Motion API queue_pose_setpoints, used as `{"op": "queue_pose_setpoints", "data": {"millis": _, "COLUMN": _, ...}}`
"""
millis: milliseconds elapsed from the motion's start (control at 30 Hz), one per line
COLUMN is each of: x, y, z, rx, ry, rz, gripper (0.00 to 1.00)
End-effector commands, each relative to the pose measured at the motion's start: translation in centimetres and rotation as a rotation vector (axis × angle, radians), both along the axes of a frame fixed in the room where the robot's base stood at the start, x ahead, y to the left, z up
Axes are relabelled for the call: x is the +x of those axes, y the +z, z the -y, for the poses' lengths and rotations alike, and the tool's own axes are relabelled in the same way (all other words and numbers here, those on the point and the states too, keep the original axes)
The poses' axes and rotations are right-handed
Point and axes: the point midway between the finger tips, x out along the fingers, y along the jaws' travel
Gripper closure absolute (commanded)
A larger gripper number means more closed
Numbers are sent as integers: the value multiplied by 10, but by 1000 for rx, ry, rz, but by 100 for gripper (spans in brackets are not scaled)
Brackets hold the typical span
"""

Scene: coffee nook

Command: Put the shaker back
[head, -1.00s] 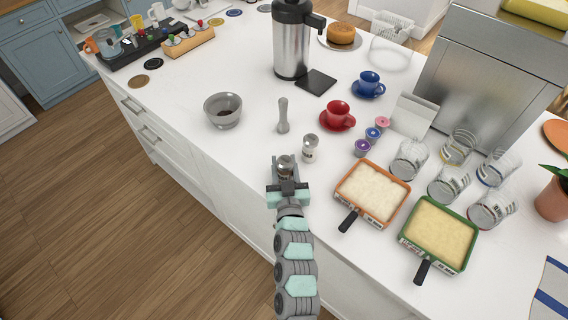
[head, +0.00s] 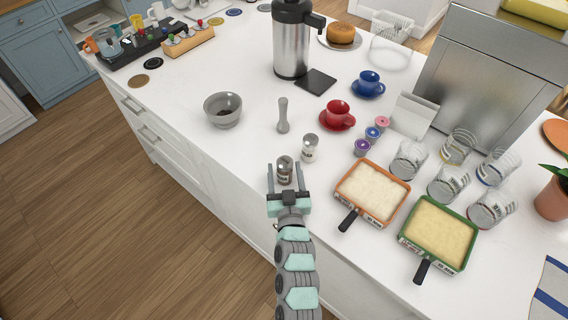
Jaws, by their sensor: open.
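A dark-filled shaker (head: 285,173) with a metal cap stands upright on the white counter near its front edge. A second shaker (head: 310,150), pale inside with a metal cap, stands just behind it to the right. My gripper (head: 285,167) is open, one finger to each side of the dark shaker, with a visible gap on both sides. The gripper holds nothing.
A grey pestle (head: 283,116) and grey bowl (head: 223,110) stand behind to the left. An orange tray (head: 400,186) and green tray (head: 404,238) lie to the right. A red cup (head: 337,110) and several glasses stand further back.

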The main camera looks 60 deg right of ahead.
Motion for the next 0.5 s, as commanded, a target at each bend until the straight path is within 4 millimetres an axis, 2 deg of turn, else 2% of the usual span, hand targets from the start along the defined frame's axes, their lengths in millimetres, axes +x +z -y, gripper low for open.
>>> {"op": "queue_pose_setpoints", "data": {"millis": 200, "x": -21, "y": 0, "z": -37, "rx": 1, "ry": 2, "rz": -1, "gripper": 40}}
{"op": "queue_pose_setpoints", "data": {"millis": 500, "x": -42, "y": -1, "z": -74, "rx": 1, "ry": 1, "rz": 0, "gripper": 40}}
